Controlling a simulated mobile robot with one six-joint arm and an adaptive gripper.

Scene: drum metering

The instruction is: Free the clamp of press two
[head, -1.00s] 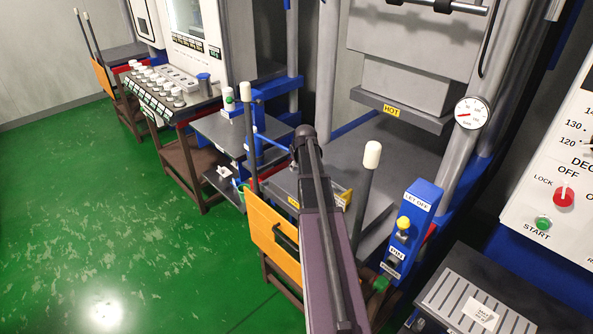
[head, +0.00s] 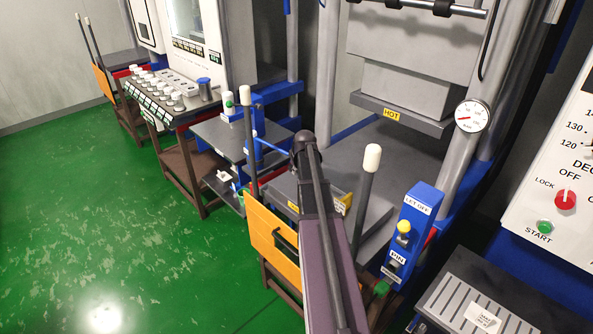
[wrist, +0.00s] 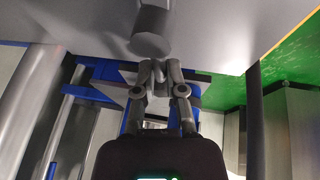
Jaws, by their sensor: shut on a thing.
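The press in front has a grey upper block with a yellow HOT label (head: 391,113) above a dark grey bed (head: 395,150). A blue lever (head: 270,146) shows just left of the end of my arm. My arm hides my gripper in the head view. In the wrist view my gripper (wrist: 159,66) has its two fingers close together at the end of a grey cylindrical part (wrist: 151,42). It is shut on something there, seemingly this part. The contact is small and dark, and I cannot tell whether it belongs to the clamp.
A blue LET OFF box (head: 411,235) with a yellow button stands right of my arm. A white-tipped post (head: 367,185) and an orange panel (head: 272,240) are close to the arm. A slatted dark table (head: 483,300) is at lower right. Green floor (head: 120,230) is clear at left.

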